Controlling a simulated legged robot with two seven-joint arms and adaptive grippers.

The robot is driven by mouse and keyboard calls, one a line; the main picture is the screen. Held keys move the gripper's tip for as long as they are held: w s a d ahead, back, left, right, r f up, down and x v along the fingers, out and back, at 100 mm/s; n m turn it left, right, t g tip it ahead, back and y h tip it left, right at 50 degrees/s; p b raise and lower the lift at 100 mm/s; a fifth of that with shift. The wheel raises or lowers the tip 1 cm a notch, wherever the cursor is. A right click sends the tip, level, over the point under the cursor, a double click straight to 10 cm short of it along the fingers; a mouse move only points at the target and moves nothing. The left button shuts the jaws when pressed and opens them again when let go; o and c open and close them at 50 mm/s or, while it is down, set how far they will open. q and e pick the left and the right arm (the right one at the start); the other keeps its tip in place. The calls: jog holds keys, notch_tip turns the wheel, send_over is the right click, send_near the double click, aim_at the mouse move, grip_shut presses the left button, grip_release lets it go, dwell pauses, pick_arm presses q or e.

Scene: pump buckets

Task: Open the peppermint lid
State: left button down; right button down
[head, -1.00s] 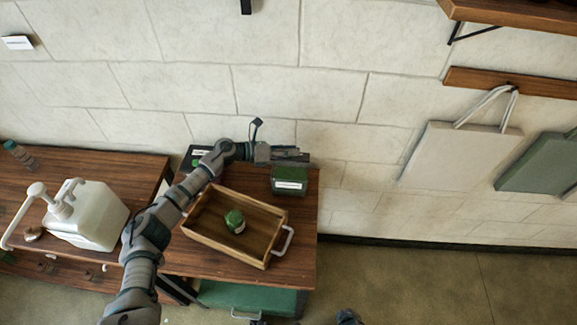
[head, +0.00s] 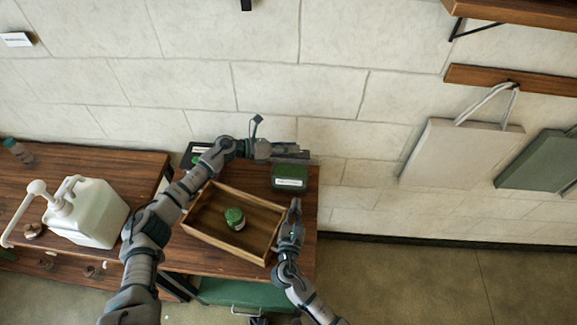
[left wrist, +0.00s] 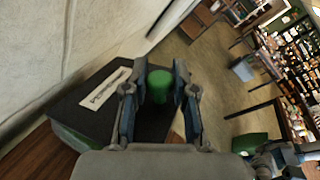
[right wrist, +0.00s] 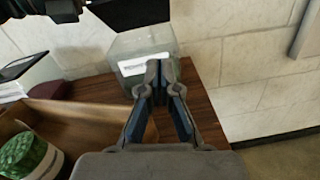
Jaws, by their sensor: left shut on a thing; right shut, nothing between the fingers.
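The peppermint box (head: 289,183) is a small green box with a white label, at the table's back right corner; it also shows in the right wrist view (right wrist: 140,50). Its dark lid (left wrist: 90,92) has a white label and a green knob (left wrist: 160,86). My left gripper (head: 300,153) is shut on the knob, above the back of the box. In the right wrist view the lid (right wrist: 130,12) is over the box; I cannot tell whether they touch. My right gripper (head: 296,204) is shut and empty, in front of the box, by the tray's right end.
A wooden tray (head: 208,232) holds a green-capped jar (head: 235,218). A second dark-lidded box (head: 197,153) stands at the back left, partly behind my left arm. A white pump jug (head: 95,215) stands on the left table. The wall is close behind.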

pick_arm(q)
jog(key=shift+f, duration=0.15)
pick_arm(e)
jog(key=a, duration=0.1)
jog(key=w+a+r+n, duration=0.1)
jog(key=a+r+n+t+y, duration=0.1)
jog(key=shift+w+a+r, duration=0.1)
jog(key=shift+w+a, duration=0.05)
jog(key=shift+w, duration=0.25)
jog(key=w+r, duration=0.1)
jog(key=w, duration=0.9)
jog(key=shift+w+r, duration=0.2)
jog(key=shift+w, duration=0.1)
